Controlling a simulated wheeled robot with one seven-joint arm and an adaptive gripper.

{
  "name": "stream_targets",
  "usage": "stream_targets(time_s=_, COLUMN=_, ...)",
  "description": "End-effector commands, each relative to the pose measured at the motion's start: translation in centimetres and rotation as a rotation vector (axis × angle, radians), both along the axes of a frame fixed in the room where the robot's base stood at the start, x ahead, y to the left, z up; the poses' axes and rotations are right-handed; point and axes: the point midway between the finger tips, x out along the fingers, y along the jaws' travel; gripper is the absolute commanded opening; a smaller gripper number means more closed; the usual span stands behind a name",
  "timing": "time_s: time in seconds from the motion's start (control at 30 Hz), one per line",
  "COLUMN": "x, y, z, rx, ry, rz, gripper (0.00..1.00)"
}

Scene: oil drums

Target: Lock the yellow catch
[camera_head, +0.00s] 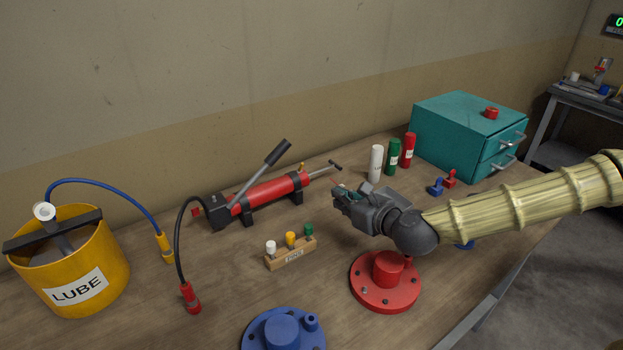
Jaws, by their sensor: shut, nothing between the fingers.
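I cannot clearly make out which part is the yellow catch. A yellow-topped peg (290,239) stands in a small wooden block (291,257), between a white peg (271,247) and a green peg (309,230). A small orange-yellow piece (302,168) also shows near the right end of the red hand pump (269,193). My gripper (343,196) is shut and empty, pointing left above the bench. In the picture it is right of the block and below the pump's right end. Its fingertips are small here, and it touches nothing that I can see.
A yellow LUBE bucket (112,265) stands at the left. A red flange (385,288) and a blue flange (283,335) lie in front. White (375,163), green (393,157) and red (409,150) tubes stand near the teal drawer box (455,143). Bare bench (225,280) shows left of the block.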

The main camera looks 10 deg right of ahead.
Motion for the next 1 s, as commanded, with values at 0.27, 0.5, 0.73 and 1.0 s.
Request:
stream_targets(time_s=0.27, x=1.1, y=0.4, z=-0.3, rx=-0.003, ry=0.001, rz=0.001, gripper=0.0)
stream_targets(time_s=0.5, x=3.4, y=1.4, z=-1.1, rx=-0.003, ry=0.001, rz=0.001, gripper=0.0)
stream_targets(time_s=0.73, x=5.8, y=2.4, z=-1.9, rx=-0.003, ry=0.001, rz=0.001, gripper=0.0)
stream_targets(time_s=1.0, x=8.8, y=3.7, z=-2.8, rx=-0.002, ry=0.0, rz=0.002, gripper=0.0)
